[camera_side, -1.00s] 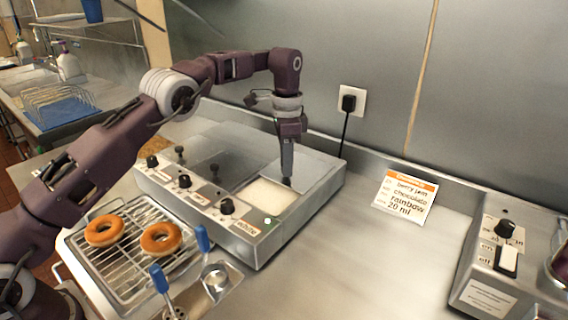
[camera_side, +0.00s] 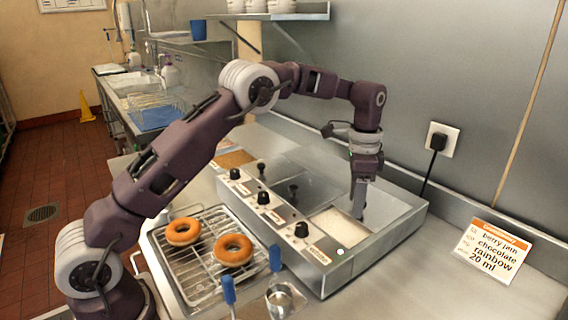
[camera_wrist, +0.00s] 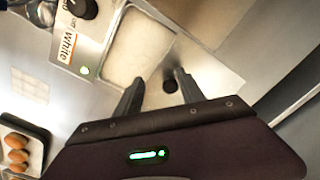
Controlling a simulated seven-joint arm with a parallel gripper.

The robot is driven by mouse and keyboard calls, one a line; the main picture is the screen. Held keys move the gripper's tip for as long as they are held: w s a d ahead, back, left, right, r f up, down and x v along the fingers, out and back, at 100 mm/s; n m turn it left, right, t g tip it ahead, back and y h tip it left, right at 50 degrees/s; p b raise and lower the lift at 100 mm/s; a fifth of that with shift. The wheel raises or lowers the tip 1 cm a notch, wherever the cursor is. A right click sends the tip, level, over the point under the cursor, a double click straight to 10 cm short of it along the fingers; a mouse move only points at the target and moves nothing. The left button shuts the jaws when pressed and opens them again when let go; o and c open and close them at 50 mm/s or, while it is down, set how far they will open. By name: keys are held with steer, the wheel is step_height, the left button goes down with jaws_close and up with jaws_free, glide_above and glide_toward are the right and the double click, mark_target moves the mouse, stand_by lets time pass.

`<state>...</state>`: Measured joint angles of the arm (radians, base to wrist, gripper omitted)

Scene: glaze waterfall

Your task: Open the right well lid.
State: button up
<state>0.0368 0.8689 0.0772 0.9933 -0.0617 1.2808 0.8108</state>
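The glaze warmer stands on the counter with three wells in a row. The right well (camera_side: 335,224), by the "White" label, shows white contents at its front; the wrist view shows this opening (camera_wrist: 135,45) too. Its grey metal lid (camera_side: 388,208) lies toward the back and leaves the front part uncovered. The lid's dark knob (camera_wrist: 170,86) shows between my gripper's fingers in the wrist view, nearer the right finger. My gripper (camera_wrist: 158,92) has its fingers apart, with gaps beside the knob. In the side view my gripper (camera_side: 357,214) points down at the lid's front edge and hides the knob.
A wire rack (camera_side: 205,262) with two donuts (camera_side: 234,250) stands left of the warmer. Blue-handled tools (camera_side: 228,290) lie in front. The wall and outlet (camera_side: 440,140) are close behind. An order card (camera_side: 490,258) stands right.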

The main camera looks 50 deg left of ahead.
steer(key=s+r+n+t, duration=0.1)
steer(key=s+r+n, duration=0.1)
steer(key=s+r, duration=0.6)
steer(key=s+r+n+t, duration=0.2)
steer(key=s+r, duration=0.6)
steer(key=s, duration=0.6)
steer(key=shift+s+r+n, duration=0.15)
steer(key=shift+s+n, duration=0.1)
steer(key=shift+n, duration=0.15)
steer(key=shift+a, duration=0.1)
